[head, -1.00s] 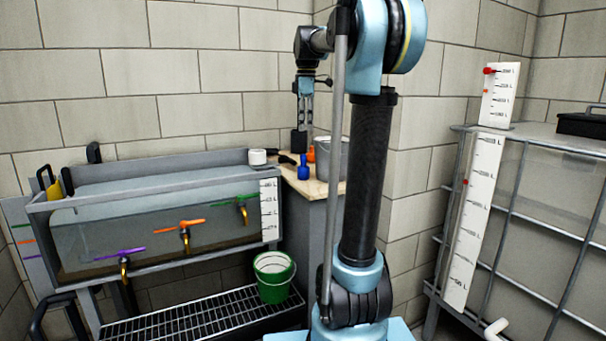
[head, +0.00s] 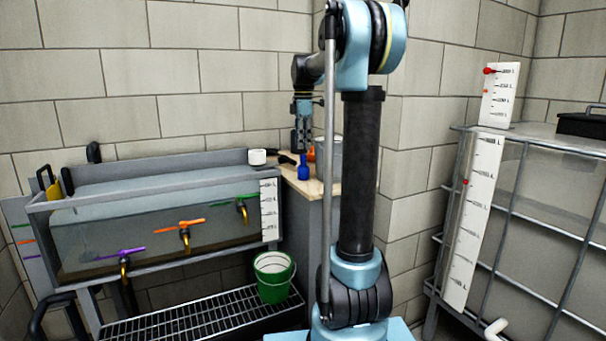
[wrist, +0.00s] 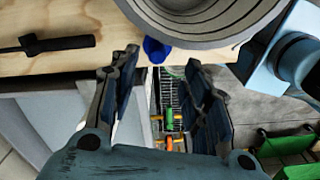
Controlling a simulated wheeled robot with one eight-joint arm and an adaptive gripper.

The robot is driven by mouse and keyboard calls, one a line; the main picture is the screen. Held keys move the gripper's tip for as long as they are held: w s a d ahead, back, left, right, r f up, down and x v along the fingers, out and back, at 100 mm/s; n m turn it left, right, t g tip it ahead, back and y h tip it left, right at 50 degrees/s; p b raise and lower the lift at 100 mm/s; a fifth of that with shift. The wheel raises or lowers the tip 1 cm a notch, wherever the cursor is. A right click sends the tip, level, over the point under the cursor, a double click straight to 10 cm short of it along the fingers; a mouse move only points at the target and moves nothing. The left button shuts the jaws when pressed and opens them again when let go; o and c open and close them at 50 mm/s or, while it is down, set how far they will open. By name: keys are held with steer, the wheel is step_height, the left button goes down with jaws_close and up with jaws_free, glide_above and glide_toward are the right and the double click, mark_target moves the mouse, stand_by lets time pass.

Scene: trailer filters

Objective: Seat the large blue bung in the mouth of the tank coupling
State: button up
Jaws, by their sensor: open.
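The blue bung (head: 304,168) stands near the front edge of a wooden bench top in the head view. It also shows in the wrist view (wrist: 156,51), close to the bench edge and just beyond the fingertips. My gripper (head: 301,150) points down above the bung in the head view. In the wrist view its fingers (wrist: 160,70) are spread with a gap between them, and nothing is held. The bung lies ahead of that gap, apart from the fingers. I cannot pick out the tank coupling with certainty in either view.
A grey bucket (head: 330,158) stands right of the bung, its rim close by in the wrist view. A black tool (wrist: 45,44) lies on the bench (wrist: 60,66). A water tank (head: 150,220) with coloured taps stands left, a green pail (head: 273,280) below it.

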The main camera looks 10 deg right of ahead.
mark_target(303, 166)
steer(key=shift+w+d+f, duration=0.1)
steer(key=shift+w+f, duration=0.05)
steer(key=shift+f, duration=1.75)
steer(key=shift+w+f, duration=0.15)
steer(key=shift+f, duration=1.75)
jaws_close()
